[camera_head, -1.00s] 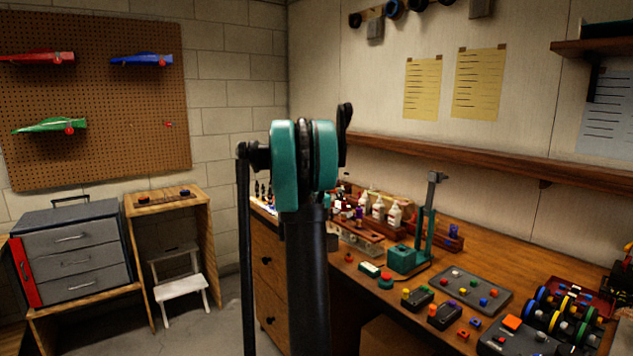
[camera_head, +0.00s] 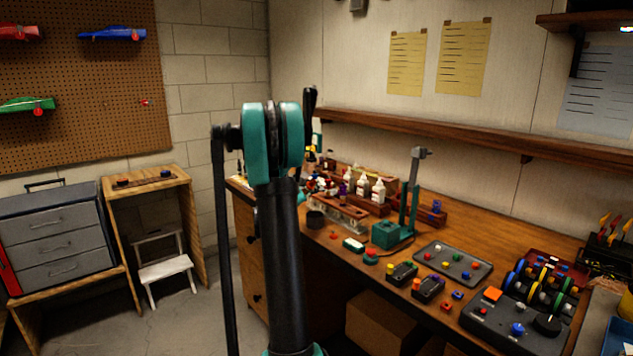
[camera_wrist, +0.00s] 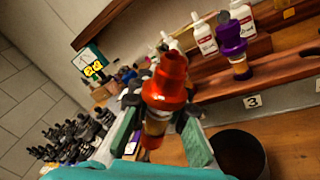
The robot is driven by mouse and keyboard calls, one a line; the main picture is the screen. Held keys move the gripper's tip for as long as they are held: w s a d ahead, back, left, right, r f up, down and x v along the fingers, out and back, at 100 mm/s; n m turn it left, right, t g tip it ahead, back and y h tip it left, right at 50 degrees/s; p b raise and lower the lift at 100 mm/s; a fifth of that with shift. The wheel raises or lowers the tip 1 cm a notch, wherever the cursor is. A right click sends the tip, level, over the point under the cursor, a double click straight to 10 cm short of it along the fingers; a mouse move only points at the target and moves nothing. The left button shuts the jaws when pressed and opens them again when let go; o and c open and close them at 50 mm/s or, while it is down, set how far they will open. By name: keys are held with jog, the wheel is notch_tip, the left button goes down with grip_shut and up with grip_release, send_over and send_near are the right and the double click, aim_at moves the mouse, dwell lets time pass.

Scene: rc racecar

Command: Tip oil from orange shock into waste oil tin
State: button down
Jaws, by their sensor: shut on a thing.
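In the wrist view my gripper (camera_wrist: 157,135) is shut on the orange shock (camera_wrist: 165,82), with one finger on each side of it. The shock has a ribbed orange upper body and a clear amber lower part between the fingers. It looks roughly upright in the tilted picture. A dark round tin (camera_wrist: 238,155), likely the waste oil tin, stands on the bench right of the gripper, apart from the shock. The tin also shows in the head view (camera_head: 315,219) on the workbench. In the head view my arm hides my gripper.
A purple shock (camera_wrist: 232,48) stands in a wooden rack by the number 3 label. White bottles (camera_head: 362,187) stand behind the rack. Several dark small items (camera_wrist: 75,135) stand at the left. A teal press (camera_head: 393,232) is on the bench to the right.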

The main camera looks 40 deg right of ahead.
jog(key=f+m, duration=0.1)
jog(key=m, duration=0.4)
jog(key=f+m, duration=0.1)
jog(key=m, duration=0.4)
jog(key=f+m, duration=0.1)
jog(key=m, duration=0.5)
jog(key=shift+w+a+f, duration=0.1)
jog(key=shift+w+f, duration=0.15)
jog(key=shift+f, duration=0.15)
dwell(2.3)
jog(key=shift+w+r+n, duration=0.1)
jog(key=shift+w+n, duration=0.1)
jog(key=shift+n, duration=0.8)
jog(key=shift+w+a+r+n, duration=0.1)
jog(key=shift+n, duration=0.8)
